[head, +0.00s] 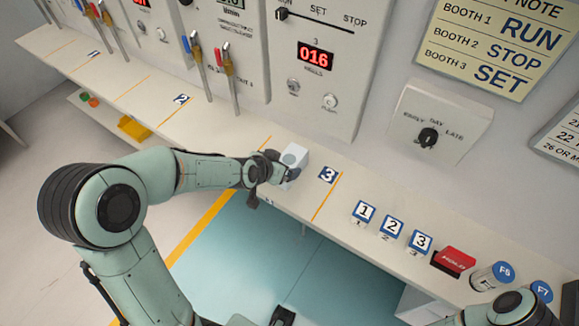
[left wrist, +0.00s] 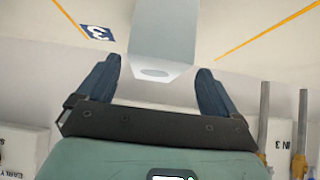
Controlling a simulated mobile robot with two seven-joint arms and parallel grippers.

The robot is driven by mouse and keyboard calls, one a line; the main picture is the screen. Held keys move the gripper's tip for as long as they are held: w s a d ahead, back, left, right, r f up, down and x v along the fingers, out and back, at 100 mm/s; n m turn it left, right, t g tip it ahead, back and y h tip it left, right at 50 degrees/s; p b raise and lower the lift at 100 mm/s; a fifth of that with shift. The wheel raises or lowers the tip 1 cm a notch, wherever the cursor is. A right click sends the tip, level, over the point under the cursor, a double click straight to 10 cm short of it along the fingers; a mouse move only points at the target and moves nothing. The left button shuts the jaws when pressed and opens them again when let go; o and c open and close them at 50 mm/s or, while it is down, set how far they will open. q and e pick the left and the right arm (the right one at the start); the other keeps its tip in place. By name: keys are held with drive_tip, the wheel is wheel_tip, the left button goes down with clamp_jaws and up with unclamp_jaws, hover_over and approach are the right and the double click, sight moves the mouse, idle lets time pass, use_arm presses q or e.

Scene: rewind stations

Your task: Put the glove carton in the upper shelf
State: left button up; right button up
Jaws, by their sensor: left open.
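A small pale white carton with a grey round mark, likely the glove carton (head: 296,156), stands on the long counter (head: 345,215) left of the number 3 label. My left gripper (head: 280,168) is at its left side. In the left wrist view, the carton (left wrist: 165,35) lies ahead of the open fingers of my left gripper (left wrist: 158,68), its near end between the tips, with gaps on both sides. Part of my right arm shows at the bottom right; its gripper is out of view. I cannot tell which surface is the upper shelf.
Number blocks (head: 391,228), a red box (head: 454,260) and blue-topped cans (head: 493,275) stand to the right on the counter. Control panels (head: 320,60) rise behind it. A lower board at left holds a yellow item (head: 134,128). Counter between labels 2 and 3 is mostly clear.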

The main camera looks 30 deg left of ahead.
sight(286, 162)
use_arm(q)
drive_tip(key=shift+x, duration=2.75)
drive_tip(key=shift+w+d+r, duration=0.1)
drive_tip(key=shift+d+r, duration=0.1)
use_arm(e)
drive_tip(key=shift+w+r, duration=0.2)
drive_tip(key=shift+r, duration=0.1)
use_arm(q)
drive_tip(key=c, duration=1.2)
drive_tip(key=shift+r+p, duration=0.1)
drive_tip(key=shift+p, duration=0.2)
